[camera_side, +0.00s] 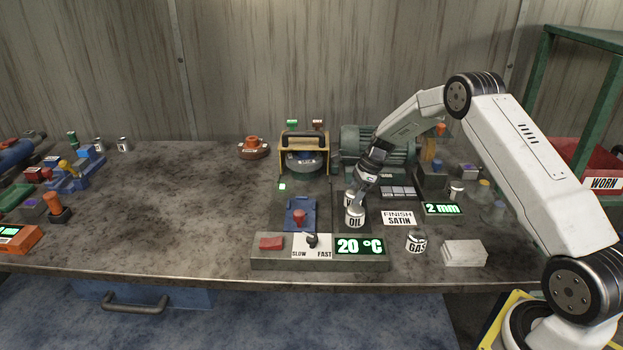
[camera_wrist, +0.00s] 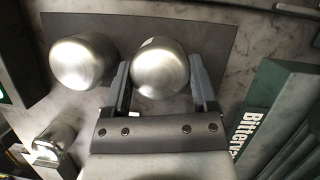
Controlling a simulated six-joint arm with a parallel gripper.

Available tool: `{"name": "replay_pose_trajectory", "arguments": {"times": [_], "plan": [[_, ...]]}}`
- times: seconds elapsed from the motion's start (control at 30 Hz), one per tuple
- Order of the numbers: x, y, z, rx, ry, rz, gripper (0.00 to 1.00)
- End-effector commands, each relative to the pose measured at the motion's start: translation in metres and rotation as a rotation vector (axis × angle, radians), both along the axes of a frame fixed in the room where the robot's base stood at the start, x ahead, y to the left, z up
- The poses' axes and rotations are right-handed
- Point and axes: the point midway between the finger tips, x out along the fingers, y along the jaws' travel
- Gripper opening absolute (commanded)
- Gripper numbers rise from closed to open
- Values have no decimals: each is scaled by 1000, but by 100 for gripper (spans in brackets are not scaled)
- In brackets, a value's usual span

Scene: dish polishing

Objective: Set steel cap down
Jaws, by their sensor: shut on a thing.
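A control box (camera_side: 262,264) with a 20 °C display lies in front. A GAS can (camera_side: 416,241), a FINISH SATIN sign (camera_side: 399,218) and a 2 mm display (camera_side: 442,209) are to the right. A blue fixture (camera_side: 300,217) is left. The left-centre bench is clear.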

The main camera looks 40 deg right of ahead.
Motion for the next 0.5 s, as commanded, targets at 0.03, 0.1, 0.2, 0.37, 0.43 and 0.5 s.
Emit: {"name": "replay_pose_trajectory", "arguments": {"times": [0.03,0.1,0.2,0.37,0.43,0.5], "plan": [[0,0,0,-1,-1,0,0],[0,0,-1,-1,-1,0,0],[0,0,-3,0,0,0,87],[0,0,-3,0,0,0,100],[0,0,-3,0,0,0,100],[0,0,-2,0,0,0,100]]}}
